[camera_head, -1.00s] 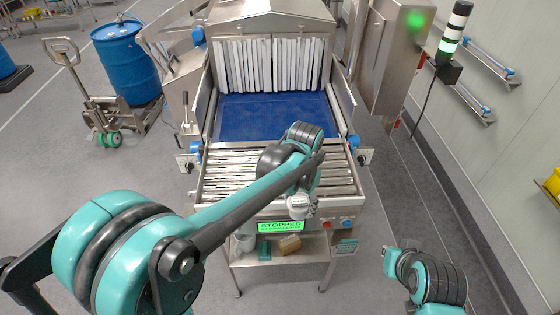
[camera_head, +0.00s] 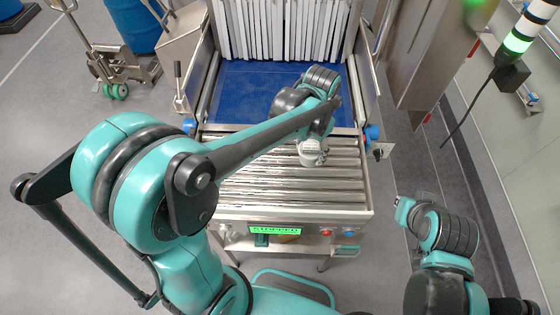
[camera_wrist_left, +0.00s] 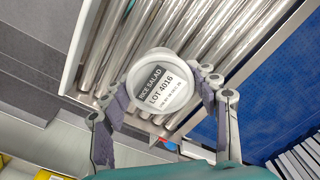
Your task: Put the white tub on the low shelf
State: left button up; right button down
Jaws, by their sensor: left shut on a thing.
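The white tub (camera_head: 311,152) is over the rollers in the head view. It also shows in the left wrist view (camera_wrist_left: 160,82), with a round lid labelled "RICE SALAD LOT 4016". My left gripper (camera_wrist_left: 161,94) is shut on it, with fingers on both sides. I cannot tell whether the tub touches the rollers. The low shelf (camera_head: 312,246) is under the front of the roller table and mostly hidden by the table and its panel. My right arm (camera_head: 450,236) is at the lower right, away from the table; its jaw state is unclear.
The roller table (camera_head: 290,188) leads to a blue belt (camera_head: 248,88) and white strip curtain (camera_head: 285,28). A green display (camera_head: 275,230) is on its front. A green item (camera_head: 261,240) is on the shelf's left part. A pallet truck (camera_head: 120,72) stands back left.

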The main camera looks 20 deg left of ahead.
pick_arm(q)
jog(key=s+a+f, duration=0.1)
jog(key=a+f, duration=0.1)
jog(key=a, duration=0.1)
jog(key=s+a+f, duration=0.1)
jog(key=a, duration=0.2)
jog(key=s+a+f, duration=0.1)
jog(key=a+f, duration=0.1)
jog(key=shift+s+a+f, duration=0.1)
jog(key=shift+a+f, duration=0.25)
jog(key=shift+a, duration=0.05)
notch_tip(320, 180, down, 4)
jog(key=shift+f+b, duration=0.1)
jog(key=shift+b, duration=0.55)
jog(key=o, duration=1.3)
jog(key=shift+f, duration=0.1)
jog(key=o, duration=0.4)
